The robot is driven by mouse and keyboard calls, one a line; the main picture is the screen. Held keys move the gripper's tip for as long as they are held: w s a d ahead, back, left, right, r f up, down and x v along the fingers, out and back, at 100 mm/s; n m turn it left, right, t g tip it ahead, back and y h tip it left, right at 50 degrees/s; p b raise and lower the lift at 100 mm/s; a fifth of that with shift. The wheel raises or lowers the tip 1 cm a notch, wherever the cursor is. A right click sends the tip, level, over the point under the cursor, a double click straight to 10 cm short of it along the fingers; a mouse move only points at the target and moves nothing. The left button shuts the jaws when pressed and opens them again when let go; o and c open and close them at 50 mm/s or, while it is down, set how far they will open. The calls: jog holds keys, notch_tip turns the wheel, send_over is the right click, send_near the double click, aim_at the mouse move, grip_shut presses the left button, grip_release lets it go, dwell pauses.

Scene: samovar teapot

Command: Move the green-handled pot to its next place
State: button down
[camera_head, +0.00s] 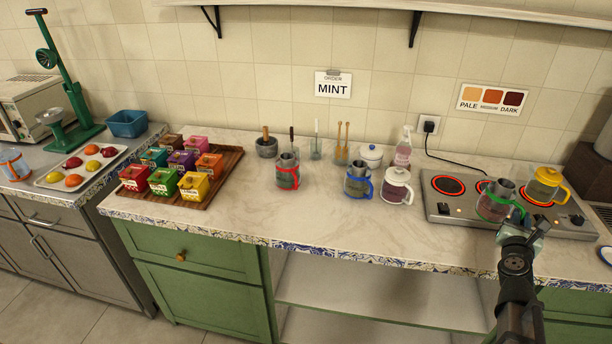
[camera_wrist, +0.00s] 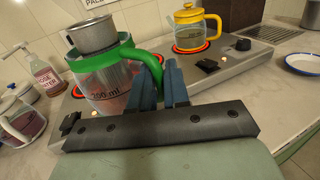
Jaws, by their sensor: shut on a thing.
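The green-handled pot (camera_head: 491,206) is glass with a metal cup on top and reddish liquid inside. My gripper (camera_head: 524,230) is shut on its green handle, from the front right. The pot is at the front of the steel hot plate (camera_head: 443,211), in front of the middle burner's red ring. I cannot tell whether its base touches the plate.
A yellow-lidded pot (camera_head: 543,187) stands on the right burner, close by. The left burner (camera_head: 447,185) glows and is empty. A white-lidded pot (camera_head: 396,187), a blue-handled pot (camera_head: 357,181) and a red-handled pot (camera_head: 287,172) stand left. The counter's front middle is clear.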

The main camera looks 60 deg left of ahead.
jog(key=shift+a+r, duration=0.3)
jog(key=shift+a, duration=0.3)
jog(key=s+a+r+h, duration=0.1)
jog(key=s+a+r, duration=0.2)
jog(key=a, duration=0.6)
jog(key=s+a+r+m, duration=0.1)
jog(key=s+a+r, duration=0.2)
jog(key=a, duration=0.7)
jog(key=s+a+r+h, duration=0.1)
jog(key=s+a+r, duration=0.2)
jog(key=a, duration=0.6)
jog(key=s+a+f+n+y, duration=0.1)
jog(key=s+a+f, duration=0.1)
jog(key=s+a, duration=1.2)
jog(key=s+a+f, duration=0.2)
jog(key=s+a, duration=1.2)
jog(key=s, duration=0.1)
jog(key=s+a+f+y, duration=0.1)
jog(key=s+a+f, duration=0.25)
jog(key=s, duration=0.35)
jog(key=shift+w+f, duration=0.15)
jog(key=shift+f, duration=2.05)
jog(key=shift+w+f, duration=0.1)
jog(key=shift+f, duration=2.05)
jog(key=shift+f, duration=0.1)
